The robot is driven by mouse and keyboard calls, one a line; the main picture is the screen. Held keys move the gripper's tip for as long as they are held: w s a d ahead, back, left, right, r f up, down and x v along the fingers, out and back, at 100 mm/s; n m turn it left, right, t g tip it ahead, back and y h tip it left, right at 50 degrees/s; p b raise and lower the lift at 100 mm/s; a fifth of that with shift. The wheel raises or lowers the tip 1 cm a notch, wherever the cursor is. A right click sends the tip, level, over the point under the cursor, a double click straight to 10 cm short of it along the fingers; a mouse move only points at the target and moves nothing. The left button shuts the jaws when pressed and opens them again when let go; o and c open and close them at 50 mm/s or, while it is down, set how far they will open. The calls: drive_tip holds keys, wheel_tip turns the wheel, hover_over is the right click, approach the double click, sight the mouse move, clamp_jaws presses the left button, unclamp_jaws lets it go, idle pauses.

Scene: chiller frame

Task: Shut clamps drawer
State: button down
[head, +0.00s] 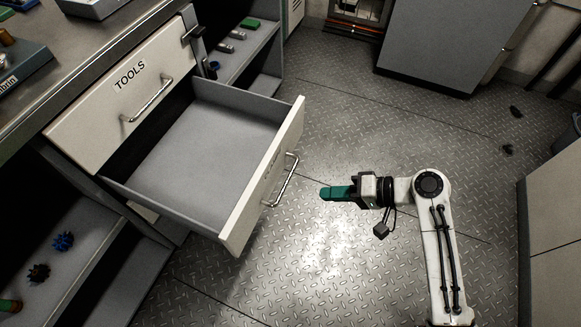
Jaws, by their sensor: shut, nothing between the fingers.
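The open lower drawer (265,190) is pulled well out of the bench below the drawer marked TOOLS (112,98). Its inside looks empty. Lettering on its front is too slanted to read, so I cannot confirm it is the clamps drawer. A metal bar handle (287,182) is on its front face. My gripper (324,193) is shut and empty, with green fingers pointing left toward the handle. It appears a short way to the right of the handle, apart from it.
The TOOLS drawer is closed. Open shelves with small parts are at lower left (82,250) and behind the drawer (240,50). A grey cabinet (440,45) stands at the back, another (555,220) at right. The patterned metal floor (330,255) is clear around my arm.

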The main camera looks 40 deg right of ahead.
drive_tip(key=w+d+m+t+b, duration=0.2)
drive_tip(key=d+m+t+b, duration=0.2)
drive_tip(key=d+t+b, duration=0.15)
approach(279, 148)
drive_tip(key=shift+t+y, duration=0.25)
drive_tip(key=shift+y, duration=0.05)
drive_tip(key=x, duration=0.6)
drive_tip(key=shift+w+a+f+b, duration=0.15)
drive_tip(key=shift+w+f+b, duration=0.2)
drive_tip(key=shift+w, duration=0.05)
drive_tip(key=shift+w+a, duration=0.1)
drive_tip(key=shift+w, duration=0.1)
drive_tip(key=b+x, duration=0.8)
drive_tip(key=x, duration=2.8)
drive_tip(key=shift+w+r, duration=0.15)
drive_tip(key=shift+r, duration=0.05)
